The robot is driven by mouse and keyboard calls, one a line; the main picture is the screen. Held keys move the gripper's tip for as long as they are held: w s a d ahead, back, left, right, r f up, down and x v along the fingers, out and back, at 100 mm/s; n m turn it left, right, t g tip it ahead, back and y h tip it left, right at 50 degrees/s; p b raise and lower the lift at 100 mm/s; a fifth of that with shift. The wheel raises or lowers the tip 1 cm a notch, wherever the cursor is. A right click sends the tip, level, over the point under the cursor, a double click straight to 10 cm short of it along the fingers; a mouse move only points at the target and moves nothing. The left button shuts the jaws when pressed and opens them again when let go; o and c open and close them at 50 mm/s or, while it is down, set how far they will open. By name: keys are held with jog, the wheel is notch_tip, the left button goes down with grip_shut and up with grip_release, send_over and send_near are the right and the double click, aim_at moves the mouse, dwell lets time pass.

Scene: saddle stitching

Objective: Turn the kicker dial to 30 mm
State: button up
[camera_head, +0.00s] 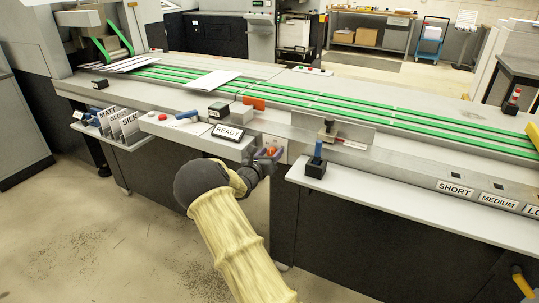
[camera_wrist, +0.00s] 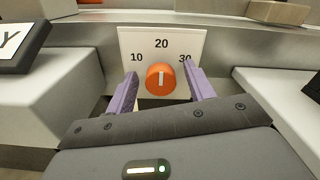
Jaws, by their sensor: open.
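The kicker dial (camera_wrist: 161,79) is an orange round knob with a white pointer line, on a white plate (camera_wrist: 190,42) marked 10, 20 and 30. The pointer stands upright, toward the 20. My gripper (camera_wrist: 160,86) is open, with one purple finger to each side of the dial in the wrist view. I cannot tell whether the fingers touch it; gaps show on both sides. In the head view my gripper (camera_head: 267,155) is at the machine's front, and the orange dial (camera_head: 272,150) is partly hidden behind it.
A READY sign (camera_head: 230,132) stands left of my gripper, on the ledge. A grey shelf (camera_head: 400,205) juts out at right, with a black block holding a blue handle (camera_head: 317,160). In the wrist view, pale ledges flank the gripper on both sides.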

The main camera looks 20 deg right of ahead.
jog(key=c, duration=1)
jog(key=shift+o, duration=0.2)
jog(key=shift+f+m+b, duration=0.15)
jog(key=shift+m+b, duration=0.35)
jog(key=shift+b, duration=0.2)
jog(key=m+b, duration=1.1)
jog(key=b, duration=0.6)
jog(key=shift+s, duration=0.15)
